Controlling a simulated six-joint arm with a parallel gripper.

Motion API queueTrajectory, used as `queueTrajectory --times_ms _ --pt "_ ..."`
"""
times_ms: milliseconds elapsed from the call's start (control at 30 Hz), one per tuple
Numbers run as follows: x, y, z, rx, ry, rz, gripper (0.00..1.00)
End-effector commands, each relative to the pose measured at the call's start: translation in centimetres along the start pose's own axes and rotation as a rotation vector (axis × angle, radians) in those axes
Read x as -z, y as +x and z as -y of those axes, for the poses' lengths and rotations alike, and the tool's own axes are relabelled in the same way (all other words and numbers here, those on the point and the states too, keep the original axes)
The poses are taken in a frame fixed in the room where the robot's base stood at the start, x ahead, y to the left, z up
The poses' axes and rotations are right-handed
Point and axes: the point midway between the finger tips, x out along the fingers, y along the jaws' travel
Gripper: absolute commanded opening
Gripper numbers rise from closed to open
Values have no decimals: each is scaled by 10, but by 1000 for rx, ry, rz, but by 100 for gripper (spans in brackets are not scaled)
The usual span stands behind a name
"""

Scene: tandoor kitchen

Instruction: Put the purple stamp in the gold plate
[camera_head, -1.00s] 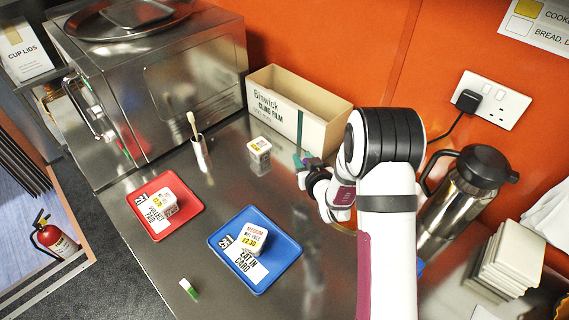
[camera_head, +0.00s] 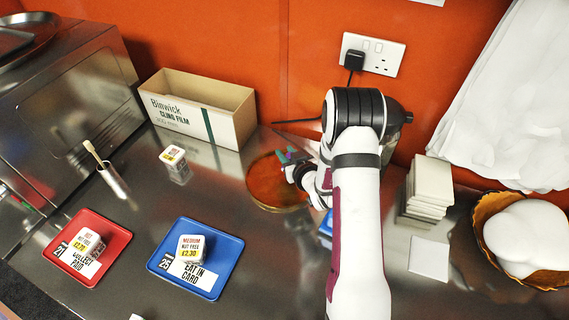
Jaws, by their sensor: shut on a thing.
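The gold plate (camera_head: 262,192) is a round, brown-gold dish on the steel counter, right of the cling film box. My gripper (camera_head: 290,158) is over the plate's far right part, partly hidden by my own arm. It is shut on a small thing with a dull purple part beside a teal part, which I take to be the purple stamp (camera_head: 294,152). The stamp's lower end is not clear, so I cannot tell if it touches the plate.
A cling film box (camera_head: 226,127) stands behind. A red tray (camera_head: 118,236) and a blue tray (camera_head: 229,249) hold white blocks, left and front. A brush holder (camera_head: 113,182) stands left. White tiles (camera_head: 431,183) are stacked right, near a basket (camera_head: 487,207). A dark flask (camera_head: 398,112) stands behind my arm.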

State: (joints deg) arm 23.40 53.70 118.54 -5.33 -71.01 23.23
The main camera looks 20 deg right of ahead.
Motion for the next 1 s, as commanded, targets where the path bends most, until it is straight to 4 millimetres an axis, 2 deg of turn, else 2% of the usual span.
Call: queueTrajectory --times_ms 33,167,500,533,667,700,1000 --pt "-13 4 0 0 2 5 0" --pt "-30 12 1 1 0 2 0" --pt "-34 14 1 0 0 1 0" --pt "-34 14 1 0 0 2 33" --pt "-34 14 1 0 0 1 56" --pt "-34 14 1 0 0 1 59" --pt "-30 12 1 0 -1 0 59"
